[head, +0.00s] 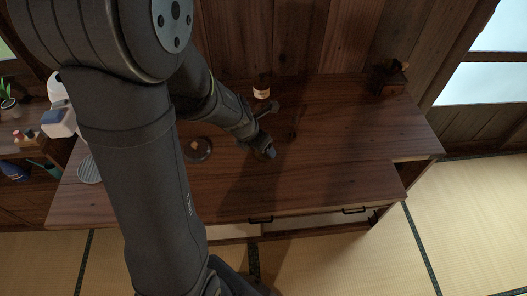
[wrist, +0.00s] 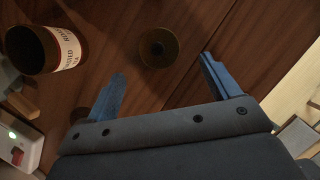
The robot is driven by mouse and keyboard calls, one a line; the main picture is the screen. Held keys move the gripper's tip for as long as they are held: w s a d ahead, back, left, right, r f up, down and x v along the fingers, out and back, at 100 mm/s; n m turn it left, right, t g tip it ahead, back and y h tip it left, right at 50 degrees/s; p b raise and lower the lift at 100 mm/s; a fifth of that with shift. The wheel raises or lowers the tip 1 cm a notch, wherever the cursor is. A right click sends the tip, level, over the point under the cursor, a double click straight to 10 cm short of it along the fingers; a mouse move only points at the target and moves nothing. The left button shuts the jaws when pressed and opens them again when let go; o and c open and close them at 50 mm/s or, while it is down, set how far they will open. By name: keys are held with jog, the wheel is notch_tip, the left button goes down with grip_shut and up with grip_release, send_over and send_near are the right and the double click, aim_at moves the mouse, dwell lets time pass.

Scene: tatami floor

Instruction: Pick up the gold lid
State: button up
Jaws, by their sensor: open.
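The gold lid (wrist: 158,46) is a round, dull gold-brown disc with a small raised centre. It lies on the dark wooden desk (head: 340,150), seen in the wrist view just beyond the gap between my fingertips. My gripper (wrist: 164,66) is open, with its two blue fingers spread apart and nothing between them. In the head view my gripper (head: 269,153) is low over the middle of the desk. I cannot make out the gold lid there for certain; the arm may hide it.
A dark round dish (head: 198,148) lies left of my gripper. The desk's right part is mostly clear.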

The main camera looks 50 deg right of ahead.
jog(key=shift+x, duration=3)
jog(key=shift+w+a, duration=0.1)
jog(key=c, duration=1.1)
